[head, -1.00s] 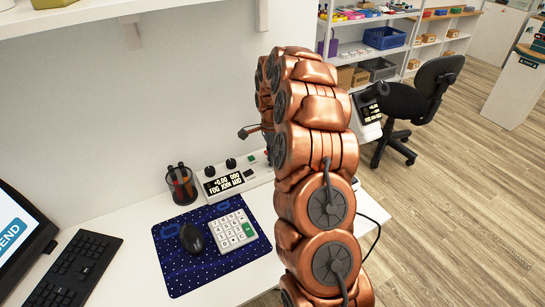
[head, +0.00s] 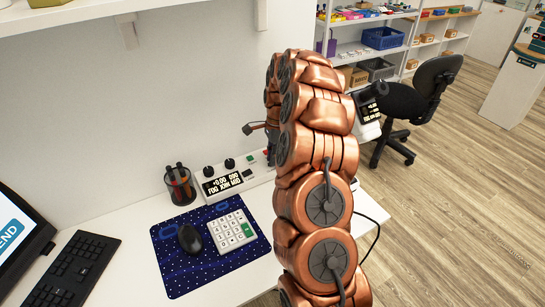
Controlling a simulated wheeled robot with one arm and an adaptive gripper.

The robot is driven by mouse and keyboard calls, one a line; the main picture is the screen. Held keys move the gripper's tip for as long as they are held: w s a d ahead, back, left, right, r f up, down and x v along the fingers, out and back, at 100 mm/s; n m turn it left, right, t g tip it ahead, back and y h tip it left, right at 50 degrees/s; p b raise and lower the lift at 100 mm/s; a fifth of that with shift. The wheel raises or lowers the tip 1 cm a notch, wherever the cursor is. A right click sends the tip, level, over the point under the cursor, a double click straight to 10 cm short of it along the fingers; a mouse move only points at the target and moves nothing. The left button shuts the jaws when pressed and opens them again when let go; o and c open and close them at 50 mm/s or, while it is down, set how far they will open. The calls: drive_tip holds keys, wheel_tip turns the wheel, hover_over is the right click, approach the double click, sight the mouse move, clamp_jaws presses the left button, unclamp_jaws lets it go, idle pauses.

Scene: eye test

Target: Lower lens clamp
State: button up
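My copper arm (head: 318,150) rises through the middle of the head view and bends over at the top. Its end is hidden behind its own links, so my gripper's fingers cannot be made out. A small dark part (head: 252,127) sticks out left of the arm; I cannot tell what it belongs to. A white device (head: 367,117) with a lit display and a dark knob shows just right of the arm, mostly covered by it. No lens clamp can be made out; it may be behind the arm.
On the white desk (head: 125,228) are a white console (head: 237,177) with knobs and a display, a pen cup (head: 180,184), a blue mat (head: 175,277) with a mouse (head: 190,238) and keypad (head: 231,229), and a keyboard (head: 73,268). A chair (head: 427,100) stands right.

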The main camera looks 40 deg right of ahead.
drive_tip(key=o, duration=0.3)
wheel_tip(320, 180, up, 12)
drive_tip(key=d, duration=0.1)
drive_tip(key=shift+w+d, duration=0.2)
drive_tip(key=shift+d, duration=0.15)
idle(0.3)
idle(0.4)
